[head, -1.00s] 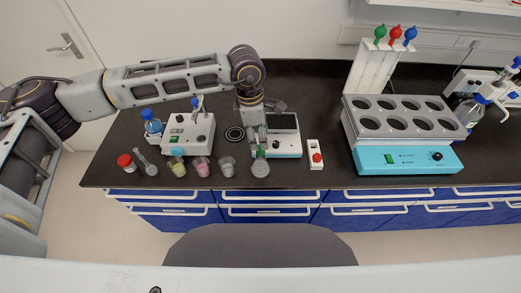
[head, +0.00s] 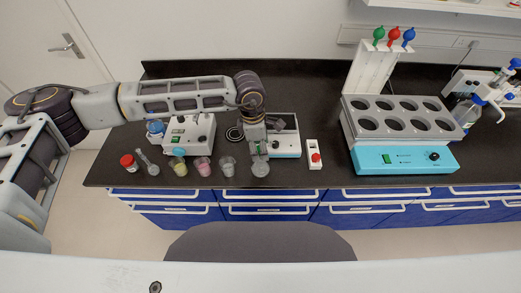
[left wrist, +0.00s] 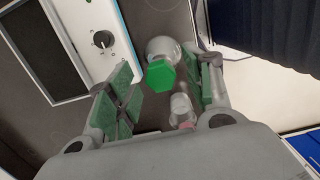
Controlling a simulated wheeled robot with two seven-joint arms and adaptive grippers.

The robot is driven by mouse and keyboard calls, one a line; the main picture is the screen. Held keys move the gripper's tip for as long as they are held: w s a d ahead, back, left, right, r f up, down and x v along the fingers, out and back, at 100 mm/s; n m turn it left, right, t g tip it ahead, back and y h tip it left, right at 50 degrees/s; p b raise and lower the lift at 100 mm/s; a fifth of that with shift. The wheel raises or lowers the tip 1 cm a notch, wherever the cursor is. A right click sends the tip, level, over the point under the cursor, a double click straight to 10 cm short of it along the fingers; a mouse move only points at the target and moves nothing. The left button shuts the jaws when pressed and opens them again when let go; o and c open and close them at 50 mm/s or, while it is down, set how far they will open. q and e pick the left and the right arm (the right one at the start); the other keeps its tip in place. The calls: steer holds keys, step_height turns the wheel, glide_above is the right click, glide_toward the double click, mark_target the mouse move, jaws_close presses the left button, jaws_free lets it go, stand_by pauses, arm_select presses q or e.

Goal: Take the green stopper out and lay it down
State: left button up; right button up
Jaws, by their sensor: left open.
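The green stopper (left wrist: 161,76) is a hexagonal cap seated on a clear glass flask (left wrist: 163,48) in the left wrist view. In the head view the flask (head: 260,169) stands near the counter's front edge, and my left gripper covers the stopper there. My left gripper (left wrist: 167,88) is open, with green-padded fingers. The stopper shows between the two fingers, with visible gaps on both sides. In the head view my left gripper (head: 259,149) is just behind and above the flask. My right gripper is not in view.
A white device with a dark plate (head: 287,143) stands close behind the flask. A small clear cup (head: 227,167) and a pink-filled cup (head: 203,167) stand to its left. A red-button box (head: 314,155) is to the right. Bare counter (head: 335,175) lies beyond it.

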arm_select(q)
steer(key=shift+c, duration=0.5)
steer(key=c, duration=0.7)
steer(key=shift+o, duration=0.2)
steer(key=shift+r, duration=0.1)
steer(key=shift+r, duration=0.45)
step_height(320, 180, up, 8)
steer(key=shift+f+b, duration=0.1)
steer(key=shift+b, duration=0.95)
steer(key=shift+r, duration=0.55)
